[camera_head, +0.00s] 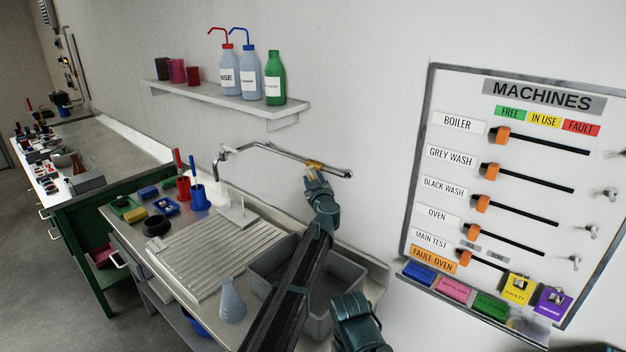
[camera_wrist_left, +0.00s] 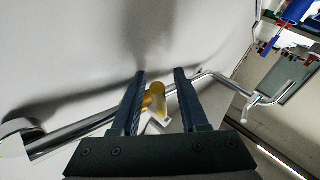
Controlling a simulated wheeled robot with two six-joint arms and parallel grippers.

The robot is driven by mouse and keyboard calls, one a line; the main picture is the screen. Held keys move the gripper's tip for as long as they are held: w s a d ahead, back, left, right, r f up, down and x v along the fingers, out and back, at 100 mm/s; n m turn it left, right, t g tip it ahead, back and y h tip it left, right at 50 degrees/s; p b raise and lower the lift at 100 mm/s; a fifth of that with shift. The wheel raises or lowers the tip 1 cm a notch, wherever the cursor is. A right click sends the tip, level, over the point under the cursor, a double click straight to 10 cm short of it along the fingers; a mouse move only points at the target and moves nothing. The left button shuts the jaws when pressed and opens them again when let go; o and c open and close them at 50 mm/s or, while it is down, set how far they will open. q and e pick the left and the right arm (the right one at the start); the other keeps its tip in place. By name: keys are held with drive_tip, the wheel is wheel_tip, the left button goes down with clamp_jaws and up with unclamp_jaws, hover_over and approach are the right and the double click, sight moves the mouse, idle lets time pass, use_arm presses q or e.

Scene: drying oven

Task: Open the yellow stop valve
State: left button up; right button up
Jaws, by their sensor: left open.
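The yellow stop valve (camera_head: 314,164) sits on a chrome pipe (camera_head: 278,152) that runs along the wall above the sink. My left gripper (camera_head: 313,176) reaches up to it from below and partly covers it. In the left wrist view the gripper (camera_wrist_left: 160,73) is open, with the yellow valve body (camera_wrist_left: 155,92) between its two fingers. A pale, light-coloured part, perhaps the handle, shows below the yellow body. Whether a finger touches the valve I cannot tell.
Below the pipe are a grey sink (camera_head: 264,267) and a ribbed drainboard (camera_head: 200,258). A shelf with bottles (camera_head: 228,97) hangs above left. A MACHINES board (camera_head: 545,180) hangs on the right wall. A clear flask (camera_head: 231,300) stands near the sink's front left.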

use_arm(q)
clamp_jaws()
idle(1.5)
